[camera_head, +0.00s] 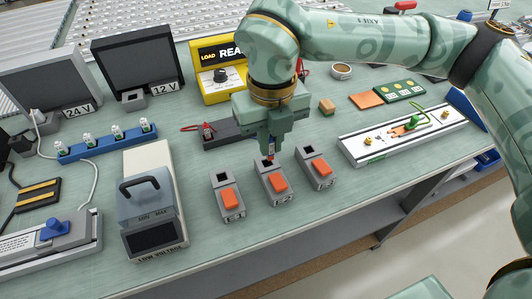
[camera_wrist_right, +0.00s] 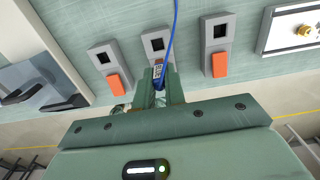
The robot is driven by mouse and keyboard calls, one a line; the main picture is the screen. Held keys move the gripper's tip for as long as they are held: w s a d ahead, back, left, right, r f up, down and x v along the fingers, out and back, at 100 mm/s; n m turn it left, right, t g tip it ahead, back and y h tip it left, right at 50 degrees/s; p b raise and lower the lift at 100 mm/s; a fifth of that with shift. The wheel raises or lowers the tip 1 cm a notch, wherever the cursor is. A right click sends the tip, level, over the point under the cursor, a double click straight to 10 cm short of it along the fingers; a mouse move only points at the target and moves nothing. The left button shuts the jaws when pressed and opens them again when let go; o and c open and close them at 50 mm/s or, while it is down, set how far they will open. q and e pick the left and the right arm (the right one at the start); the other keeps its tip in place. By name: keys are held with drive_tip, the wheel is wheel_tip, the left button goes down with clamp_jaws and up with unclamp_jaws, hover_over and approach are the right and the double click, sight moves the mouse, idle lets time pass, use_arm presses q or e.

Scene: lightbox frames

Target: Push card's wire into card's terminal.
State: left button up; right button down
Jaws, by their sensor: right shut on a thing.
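My right gripper (camera_head: 268,152) is shut on a small wire end (camera_wrist_right: 158,72), with a blue wire (camera_wrist_right: 172,35) running up from it in the right wrist view. The wire end has a pale, red-marked label. The gripper points down just over the square socket of the middle grey terminal (camera_head: 278,197). In the wrist view the middle terminal (camera_wrist_right: 153,41) is just ahead of the fingertips. I cannot tell whether the tip is inside the socket. Grey terminals with orange levers stand to the left (camera_head: 232,203) and right (camera_head: 322,169). No left gripper shows.
A low-voltage box (camera_head: 150,215) with a dark handle stands left of the terminals. A white rail (camera_head: 375,150) with brass knobs lies to the right. A dark block (camera_head: 222,135) with a red clip is behind. The bench front edge is close below the terminals.

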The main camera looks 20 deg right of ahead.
drive_tip(key=shift+w+f, duration=0.45)
drive_tip(key=shift+f, duration=0.1)
drive_tip(key=f, duration=0.1)
drive_tip(key=f+b, duration=0.2)
drive_tip(key=f, duration=0.1)
drive_tip(key=shift+w, duration=0.35)
drive_tip(key=shift+r, duration=0.15)
drive_tip(key=c, duration=1.5)
unclamp_jaws()
drive_tip(key=shift+o, duration=0.2)
wheel_tip(320, 180, up, 12)
drive_tip(key=p, duration=0.4)
